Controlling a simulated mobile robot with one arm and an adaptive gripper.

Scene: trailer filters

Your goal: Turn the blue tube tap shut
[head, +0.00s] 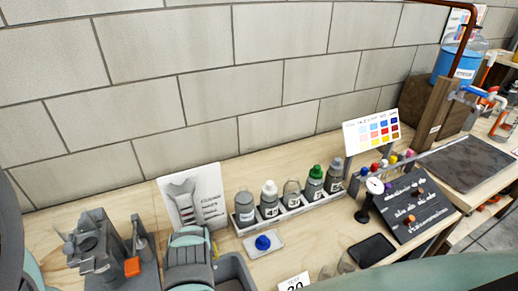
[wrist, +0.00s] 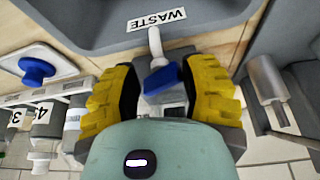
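In the wrist view, a tap with a blue handle (wrist: 162,79) sits between the two yellow fingers of my gripper (wrist: 160,92). A short white tube (wrist: 155,42) runs from it toward a grey basin (wrist: 95,22) labelled WASTE. The handle lies slanted across the grey tap body. My gripper is open, with one finger on each side of the handle. I cannot tell whether either finger touches it. The palm hides the lower part of the tap. I cannot make out this tap or my fingers in the head view.
A rack of bottles (head: 292,214) stands along the wall. A blue knob (head: 263,242) on a white plate is close to it and shows left of my fingers in the wrist view (wrist: 36,70). A grey cylinder (wrist: 266,78) stands close to the right finger.

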